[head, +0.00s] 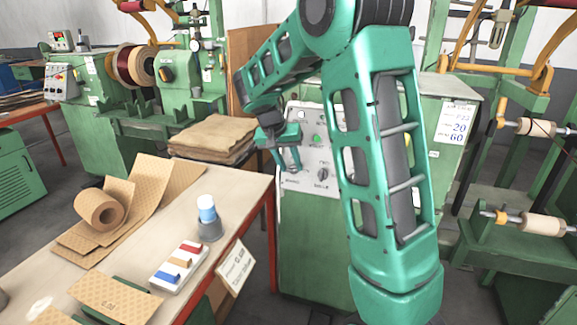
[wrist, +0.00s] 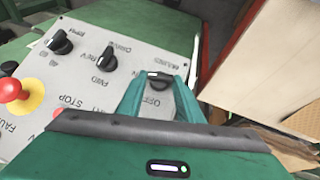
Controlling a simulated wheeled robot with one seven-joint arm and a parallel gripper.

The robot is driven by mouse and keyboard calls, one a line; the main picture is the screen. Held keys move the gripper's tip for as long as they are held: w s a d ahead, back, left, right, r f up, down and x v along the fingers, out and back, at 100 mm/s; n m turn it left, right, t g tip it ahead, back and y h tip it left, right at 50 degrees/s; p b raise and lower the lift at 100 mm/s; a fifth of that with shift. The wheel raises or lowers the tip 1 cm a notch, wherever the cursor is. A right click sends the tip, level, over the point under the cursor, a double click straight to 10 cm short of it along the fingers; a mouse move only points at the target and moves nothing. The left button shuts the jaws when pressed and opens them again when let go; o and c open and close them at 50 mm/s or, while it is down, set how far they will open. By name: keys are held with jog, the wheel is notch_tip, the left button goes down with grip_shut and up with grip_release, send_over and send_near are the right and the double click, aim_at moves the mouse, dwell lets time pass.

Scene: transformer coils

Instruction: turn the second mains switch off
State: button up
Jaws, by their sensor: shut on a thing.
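A pale control panel (head: 300,112) stands on the front of a green cabinet in the middle of the head view; it fills much of the wrist view (wrist: 85,85). A black rotary switch (wrist: 158,76) sits at the panel's edge, with the word OFF printed beside it. My gripper (wrist: 158,84) is at the panel, its teal fingers on either side of this switch and shut on it. In the head view my gripper (head: 292,163) is at the panel's left part and hides the switch. The exact angle of the knob is hard to tell.
Other black knobs sit close by, one marked FWD and REV (wrist: 104,60) and one farther left (wrist: 60,42). A red stop button (wrist: 12,91) on yellow is also near. A workbench (head: 130,206) with paper rolls stands left of the panel.

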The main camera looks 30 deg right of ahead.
aim_at(287, 170)
jog(key=shift+w+a+f+n+g+h, duration=0.1)
jog(key=shift+w+a+n+g+h, duration=0.15)
jog(key=shift+n+g+h, duration=0.25)
jog(key=shift+w+a+f+n+g+h, duration=0.1)
jog(key=shift+w+a+n+g+h, duration=0.2)
jog(key=shift+n+h, duration=0.35)
jog(key=shift+w+a+f+n+g+h, duration=0.1)
jog(key=shift+n+g+h, duration=0.2)
jog(key=shift+n+h, duration=0.3)
jog(key=shift+a+f+n+g+h, duration=0.1)
jog(key=shift+n+g+h, duration=0.2)
jog(key=shift+n+h, duration=0.2)
jog(key=shift+a+f+n+g+h, duration=0.15)
jog(key=shift+f+n+h, duration=0.1)
jog(key=shift+n+h, duration=0.7)
jog(key=shift+a+f+n+g+h, duration=0.1)
jog(key=shift+f+n+h, duration=0.1)
jog(key=shift+n+h, duration=0.7)
jog(key=shift+a+f+n+g+h, duration=0.15)
jog(key=shift+f+n+h, duration=0.1)
jog(key=shift+n+h, duration=0.7)
jog(key=shift+d+n, duration=0.1)
jog(key=shift+n, duration=0.15)
jog(key=o, duration=1.1)
